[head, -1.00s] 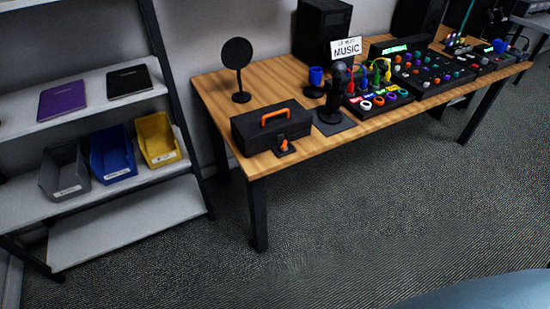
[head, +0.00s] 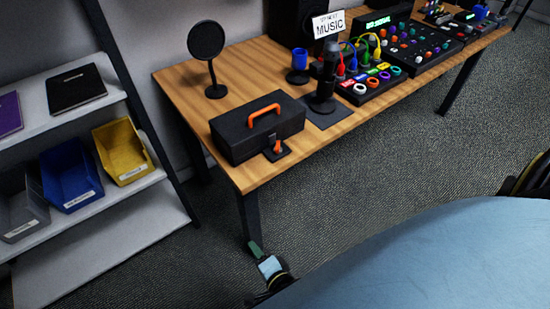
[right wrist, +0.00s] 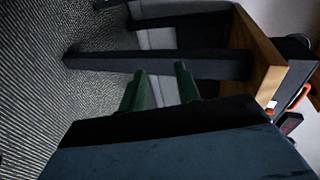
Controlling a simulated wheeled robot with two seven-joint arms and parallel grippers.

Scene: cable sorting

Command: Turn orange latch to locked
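The orange latch (head: 277,147) is a small lever on a black base plate, close against the front of a black case (head: 232,141) near the table's front left corner. Its lever looks roughly upright; I cannot read any lock marking. The case has an orange handle (head: 264,112) on its lid. My right gripper (head: 257,250) is low in front of the near table leg, below the tabletop and well apart from the latch. In the right wrist view its two green fingers (right wrist: 160,76) are apart with nothing between them. My left gripper is not in view.
The wooden table (head: 178,92) has its front edge and leg (head: 250,217) between my right gripper and the latch. A round black disc on a stand (head: 206,40), a microphone (head: 325,82) and a cable panel (head: 372,88) stand nearby. Shelves with bins (head: 122,150) are left.

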